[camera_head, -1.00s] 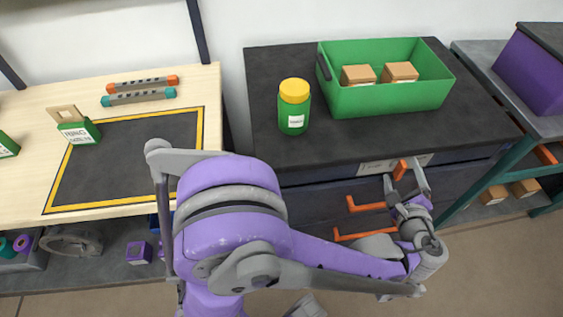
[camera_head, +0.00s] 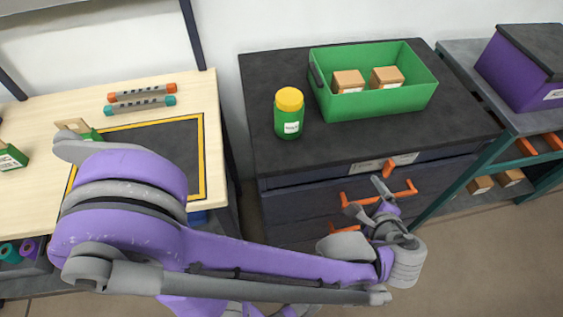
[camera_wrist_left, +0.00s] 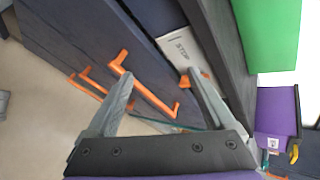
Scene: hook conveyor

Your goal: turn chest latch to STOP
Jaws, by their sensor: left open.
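The chest (camera_head: 330,195) is a dark cabinet with orange drawer handles. A small orange latch (camera_head: 389,168) sits on its upper front, at a pale label plate (camera_head: 366,168). In the left wrist view, the plate (camera_wrist_left: 182,47) reads STOP, and the orange latch (camera_wrist_left: 184,82) shows beside my right-hand finger, partly hidden by it. My left gripper (camera_head: 367,199) is open and empty in front of the chest, just below the latch. Its spread fingers show in the left wrist view (camera_wrist_left: 158,78). I cannot tell whether a finger touches the latch. My right gripper is out of view.
Orange drawer handles (camera_head: 377,193) project close to my left gripper. A green bin (camera_head: 375,104) with two brown boxes and a green jar (camera_head: 289,117) with a yellow lid stand on the chest. A teal-framed shelf (camera_head: 480,165) stands at right.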

